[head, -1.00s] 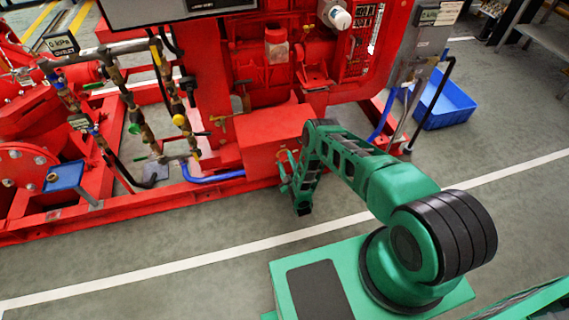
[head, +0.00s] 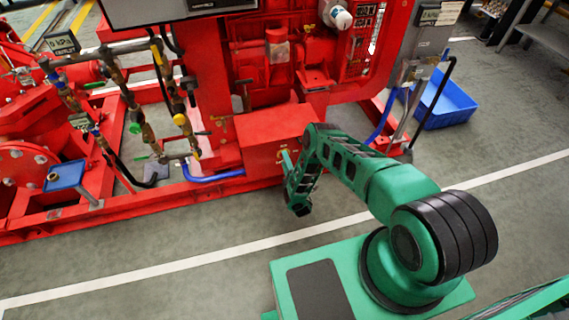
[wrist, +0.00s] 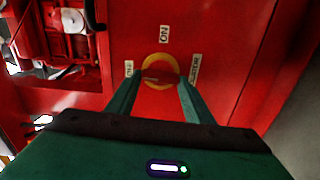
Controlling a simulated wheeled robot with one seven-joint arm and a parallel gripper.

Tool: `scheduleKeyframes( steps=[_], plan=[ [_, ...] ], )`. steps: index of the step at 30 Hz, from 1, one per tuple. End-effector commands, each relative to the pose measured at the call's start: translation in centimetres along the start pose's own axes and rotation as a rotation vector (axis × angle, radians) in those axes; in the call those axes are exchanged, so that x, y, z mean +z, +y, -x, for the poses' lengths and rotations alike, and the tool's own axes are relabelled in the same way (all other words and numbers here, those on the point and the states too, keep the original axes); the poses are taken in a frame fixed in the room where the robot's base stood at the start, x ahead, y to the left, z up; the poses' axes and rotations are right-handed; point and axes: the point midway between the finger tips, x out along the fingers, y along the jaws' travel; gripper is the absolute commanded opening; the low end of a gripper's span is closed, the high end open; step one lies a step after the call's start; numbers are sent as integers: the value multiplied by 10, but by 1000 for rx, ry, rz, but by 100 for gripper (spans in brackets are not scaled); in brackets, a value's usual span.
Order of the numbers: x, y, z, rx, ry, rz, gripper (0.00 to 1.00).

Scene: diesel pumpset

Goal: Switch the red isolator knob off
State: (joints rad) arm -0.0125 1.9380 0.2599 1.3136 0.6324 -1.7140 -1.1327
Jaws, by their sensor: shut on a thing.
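The red isolator knob (wrist: 160,76) sits on a yellow round plate (wrist: 158,60) on a red panel in the wrist view. My gripper (wrist: 159,82) is shut on the knob, with one green finger on each side of it. An ON label (wrist: 164,34) is above the plate, a small label (wrist: 128,68) is at its left, and an ISOLATOR label (wrist: 195,67) is at its right. The fingers hide part of the knob, so its exact angle is hard to tell. In the head view my gripper (head: 286,163) is at the red box's front; the knob is hidden there.
The red box (head: 275,132) stands on the pumpset frame, below the red engine (head: 262,70). Pipes with valves (head: 180,120) and a blue hose (head: 213,177) are to its left. A blue crate (head: 445,103) lies at right. The floor in front is clear.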

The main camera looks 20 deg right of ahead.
Motion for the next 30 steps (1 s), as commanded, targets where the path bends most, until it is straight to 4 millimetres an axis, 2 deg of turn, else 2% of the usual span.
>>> scheduleKeyframes(
  steps=[15, 16, 18, 26, 30],
  plan=[
    [-3, -4, 3, -9, 2, 14, 24],
    [-3, -4, 3, -9, 2, 14, 54],
    [-3, -3, 3, -8, 2, 15, 66],
    [-1, -2, 2, -4, 1, 16, 66],
    [0, -2, 9, -4, -1, 16, 66]
  ],
)
